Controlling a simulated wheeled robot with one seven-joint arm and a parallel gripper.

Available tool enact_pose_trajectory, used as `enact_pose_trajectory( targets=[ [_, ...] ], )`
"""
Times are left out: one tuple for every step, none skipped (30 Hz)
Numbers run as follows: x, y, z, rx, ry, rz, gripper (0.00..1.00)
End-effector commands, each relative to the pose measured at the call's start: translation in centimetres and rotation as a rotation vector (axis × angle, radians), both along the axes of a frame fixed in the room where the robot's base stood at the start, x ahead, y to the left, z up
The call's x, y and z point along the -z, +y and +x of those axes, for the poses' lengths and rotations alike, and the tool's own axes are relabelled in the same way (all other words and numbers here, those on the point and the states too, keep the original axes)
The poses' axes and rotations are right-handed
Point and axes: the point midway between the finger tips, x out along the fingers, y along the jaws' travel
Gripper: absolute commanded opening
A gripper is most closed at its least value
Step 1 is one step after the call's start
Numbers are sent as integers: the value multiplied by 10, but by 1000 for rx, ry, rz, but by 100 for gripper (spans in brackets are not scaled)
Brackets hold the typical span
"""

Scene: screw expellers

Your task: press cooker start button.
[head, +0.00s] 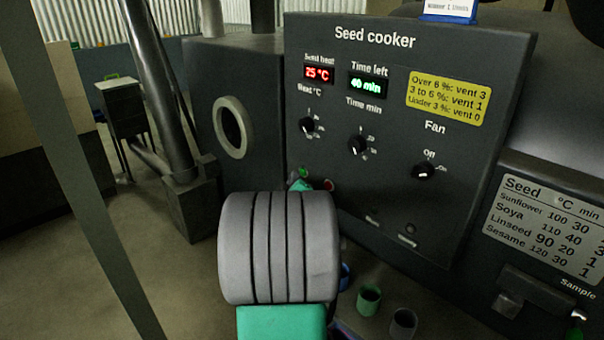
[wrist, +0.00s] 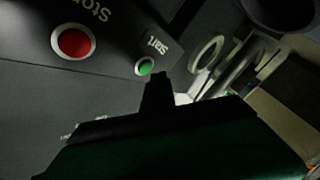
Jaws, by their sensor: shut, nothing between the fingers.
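The seed cooker panel (head: 420,215) is dark grey with displays and knobs. Its green start button (head: 303,173) shows low on the panel in the head view, just above my gripper (head: 300,186). In the wrist view the green button (wrist: 145,67) sits under the word Start, and the shut, empty fingertips of my gripper (wrist: 158,80) are right beside it. I cannot tell whether they touch the panel. The larger red stop button (wrist: 73,42) is to the left in the wrist view; in the head view the red button (head: 328,184) is partly hidden by my arm.
The displays read 25 °C (head: 318,73) and 40 min (head: 368,85). A green cup (head: 369,300) and a grey cup (head: 403,322) stand below the panel. A round port (head: 233,127) is at left.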

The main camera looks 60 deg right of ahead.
Motion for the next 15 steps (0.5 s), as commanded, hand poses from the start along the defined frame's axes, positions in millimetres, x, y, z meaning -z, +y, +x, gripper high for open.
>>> enact_pose_trajectory(
  targets=[
    [0, 0, 0, 0, 0, 0, 0],
    [0, 0, 0, 0, 0, 0, 0],
    [0, 0, 0, 0, 0, 0, 0],
    [0, 0, 0, 0, 0, 0, 0],
    [0, 0, 0, 0, 0, 0, 0],
    [0, 0, 0, 0, 0, 0, 0],
    [0, 0, 0, 0, 0, 0, 0],
    [0, 0, 0, 0, 0, 0, 0],
    [0, 0, 0, 0, 0, 0, 0],
    [0, 0, 0, 0, 0, 0, 0],
    [0, 0, 0, 0, 0, 0, 0],
    [1, -1, 0, 0, 0, 0, 0],
    [1, -2, -1, 0, -1, 1, 0],
    [1, -3, -1, 1, -1, 0, 0],
    [2, -4, -1, 1, -1, 0, 0]
  ],
)
